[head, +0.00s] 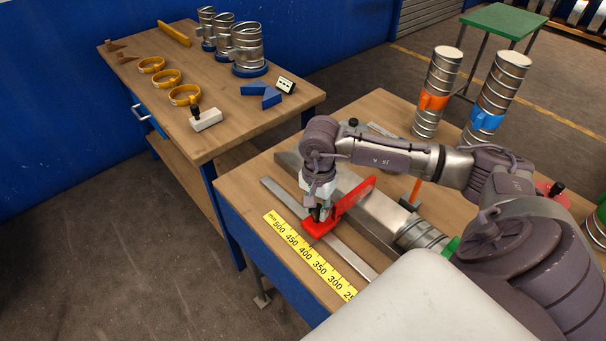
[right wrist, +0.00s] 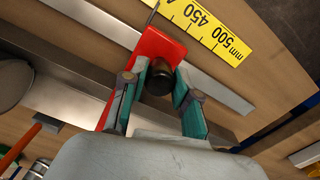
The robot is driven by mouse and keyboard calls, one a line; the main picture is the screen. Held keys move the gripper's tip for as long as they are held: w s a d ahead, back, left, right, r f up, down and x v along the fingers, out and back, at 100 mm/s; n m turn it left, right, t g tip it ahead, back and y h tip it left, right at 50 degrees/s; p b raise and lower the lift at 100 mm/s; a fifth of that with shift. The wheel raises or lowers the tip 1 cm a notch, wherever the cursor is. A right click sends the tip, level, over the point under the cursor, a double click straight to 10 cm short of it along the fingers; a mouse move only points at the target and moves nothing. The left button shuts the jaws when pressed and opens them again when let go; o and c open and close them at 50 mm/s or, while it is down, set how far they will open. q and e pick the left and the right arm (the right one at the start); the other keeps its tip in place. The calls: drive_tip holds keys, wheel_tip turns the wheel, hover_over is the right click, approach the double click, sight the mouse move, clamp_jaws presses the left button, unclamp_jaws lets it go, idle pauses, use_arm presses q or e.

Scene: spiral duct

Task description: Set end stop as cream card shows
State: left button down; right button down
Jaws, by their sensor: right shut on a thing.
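In the right wrist view, the gripper's teal fingers (right wrist: 162,92) are shut around the stop's dark round knob (right wrist: 159,78). A yellow millimetre scale (head: 309,257) lies along the rail; the stop is roughly beside 400 to 450, but the exact reading is unclear. I cannot make out a cream card. My left gripper is out of view.
Two upright spiral ducts, with an orange band (head: 434,101) and a blue band (head: 486,120), stand at the bench's back. A green-topped table (head: 504,21) stands behind.

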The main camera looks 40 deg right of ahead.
drive_tip(key=c, duration=0.9)
unclamp_jaws()
drive_tip(key=shift+o, duration=0.2)
wheel_tip(320, 180, up, 12)
drive_tip(key=shift+s+f, duration=0.1)
